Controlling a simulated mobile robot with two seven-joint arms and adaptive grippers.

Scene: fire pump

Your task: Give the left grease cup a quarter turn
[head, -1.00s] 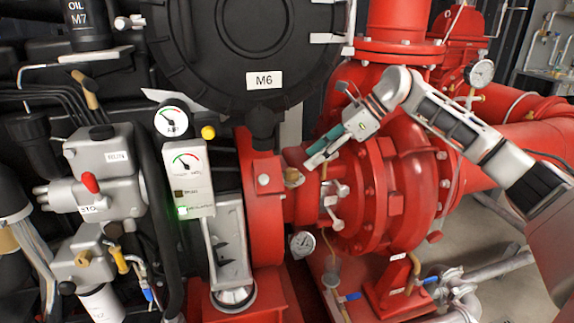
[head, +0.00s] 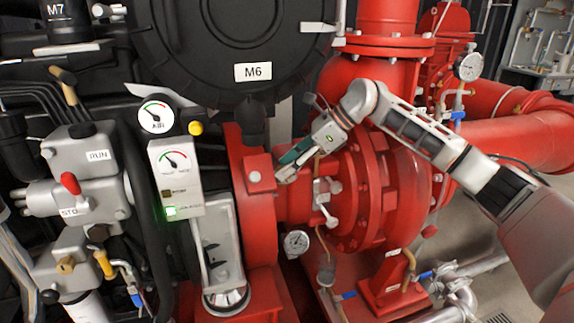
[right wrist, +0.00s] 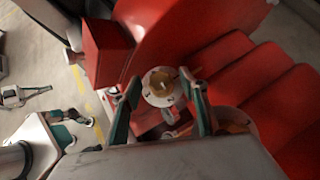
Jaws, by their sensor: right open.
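The left grease cup (right wrist: 161,84) is a small brass-coloured round piece on a pale disc with dark marks, seen in the right wrist view. My right gripper (right wrist: 160,92) is open, with one green-and-grey finger on each side of the cup and a visible gap to both. In the head view my right gripper (head: 285,167) reaches down and left to the red shaft housing (head: 292,203), and its fingers largely hide the cup. I cannot tell how deep the fingertips sit around the cup. My left gripper is not in view.
The red pump casing (head: 385,195) stands close to the right of the gripper, and the red flange (head: 255,200) to its left. A small dial gauge (head: 296,242) sits below. The grey control panel (head: 176,178) with a lit green lamp is farther left.

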